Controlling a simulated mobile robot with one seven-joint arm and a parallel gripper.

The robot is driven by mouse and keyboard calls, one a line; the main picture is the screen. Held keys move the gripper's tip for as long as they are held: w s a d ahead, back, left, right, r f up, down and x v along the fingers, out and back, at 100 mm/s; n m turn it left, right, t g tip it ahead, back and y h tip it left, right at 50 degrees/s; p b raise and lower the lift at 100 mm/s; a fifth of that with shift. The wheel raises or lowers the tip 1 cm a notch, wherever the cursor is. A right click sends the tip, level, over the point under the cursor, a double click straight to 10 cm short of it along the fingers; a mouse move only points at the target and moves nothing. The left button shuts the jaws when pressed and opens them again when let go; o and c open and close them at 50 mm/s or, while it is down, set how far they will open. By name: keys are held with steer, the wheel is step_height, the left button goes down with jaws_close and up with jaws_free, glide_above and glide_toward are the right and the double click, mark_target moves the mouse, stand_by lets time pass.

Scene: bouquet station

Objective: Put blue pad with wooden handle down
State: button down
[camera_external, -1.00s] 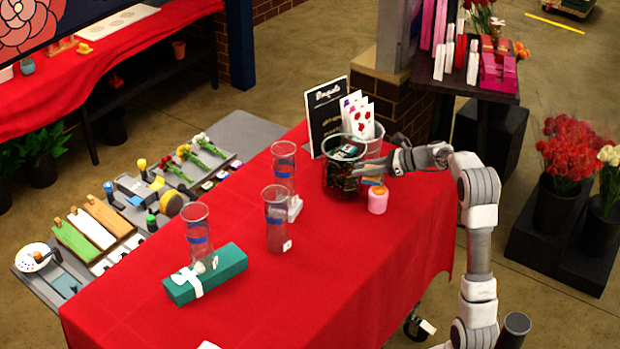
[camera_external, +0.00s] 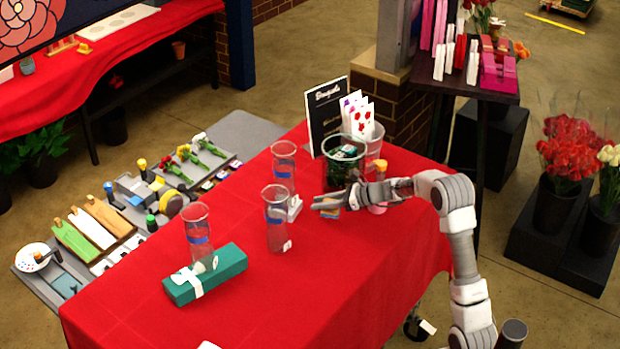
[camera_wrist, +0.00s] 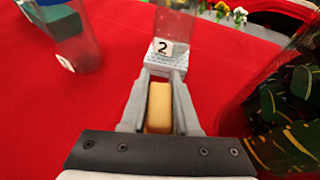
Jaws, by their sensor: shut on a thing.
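My gripper (camera_external: 326,203) is shut on the wooden handle (camera_wrist: 159,106), which shows as a tan block between the fingers in the wrist view. In the external view a small tan and bluish piece, the pad with wooden handle (camera_external: 329,212), shows just under the fingertips. The blue pad face is mostly hidden by the fingers. The gripper is over the red table (camera_external: 330,275), in front of the dark container. I cannot tell whether the pad touches the cloth.
A dark container (camera_external: 340,172) with green items stands behind the gripper. Clear cylinders with blue bands (camera_external: 277,232) stand to the left, one by a "2" tag (camera_wrist: 163,47). A teal box (camera_external: 206,274) lies front left. The front right cloth is clear.

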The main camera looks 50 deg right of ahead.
mark_target(322, 211)
steer(key=shift+f+b, duration=0.5)
steer(key=shift+f, duration=1.45)
steer(key=shift+f, duration=0.1)
steer(key=shift+f, duration=0.15)
steer(key=c, duration=0.7)
jaws_free()
steer(key=shift+o, duration=0.2)
steer(key=shift+r, duration=0.4)
steer(key=p+v, duration=0.1)
steer(key=v, duration=1.1)
steer(key=shift+f, duration=0.1)
